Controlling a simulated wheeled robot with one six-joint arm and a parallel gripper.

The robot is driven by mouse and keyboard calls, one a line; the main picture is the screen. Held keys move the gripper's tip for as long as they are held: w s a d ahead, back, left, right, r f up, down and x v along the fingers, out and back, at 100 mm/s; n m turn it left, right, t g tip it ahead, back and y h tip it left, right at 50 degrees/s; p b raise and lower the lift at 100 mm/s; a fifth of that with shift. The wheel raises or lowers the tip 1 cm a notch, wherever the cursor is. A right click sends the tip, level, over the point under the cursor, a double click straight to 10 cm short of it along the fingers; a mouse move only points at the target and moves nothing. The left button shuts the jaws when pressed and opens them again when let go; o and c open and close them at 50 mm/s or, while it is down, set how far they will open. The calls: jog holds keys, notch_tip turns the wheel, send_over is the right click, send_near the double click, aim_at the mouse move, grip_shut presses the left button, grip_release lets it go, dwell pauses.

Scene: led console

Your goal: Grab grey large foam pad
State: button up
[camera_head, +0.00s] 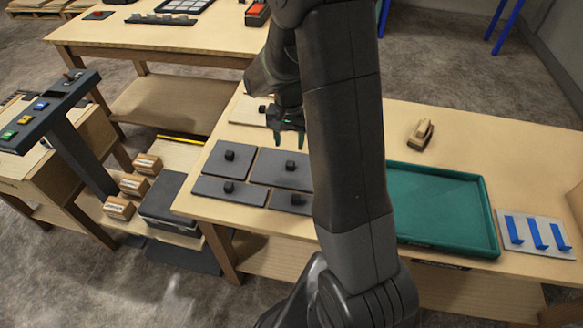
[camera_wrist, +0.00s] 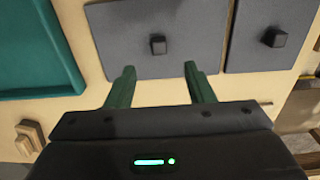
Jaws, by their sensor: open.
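Several flat grey pads with black knobs lie on the near wooden table in the head view. The far pair looks larger: a right one (camera_head: 265,173) and a left one (camera_head: 217,162). The near pair looks narrower: a left one (camera_head: 212,188) and a right one (camera_head: 275,199). My gripper (camera_head: 290,138) is open and empty, just behind the far right pad in that picture. In the wrist view my gripper's green fingers (camera_wrist: 159,82) are apart, with the pad's knob (camera_wrist: 158,45) ahead between them. A second pad (camera_wrist: 250,50) lies to the right there.
A green tray (camera_head: 490,225) sits right of the pads, partly behind my arm. A brown wooden piece (camera_head: 420,134) lies behind it. A plate with blue uprights (camera_head: 538,245) is at the far right. A console with coloured buttons (camera_head: 45,110) stands left.

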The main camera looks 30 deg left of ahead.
aim_at(290, 163)
jog(key=shift+w+f+p, duration=0.2)
jog(key=shift+f+p, duration=0.7)
jog(key=shift+f, duration=3.75)
grip_shut()
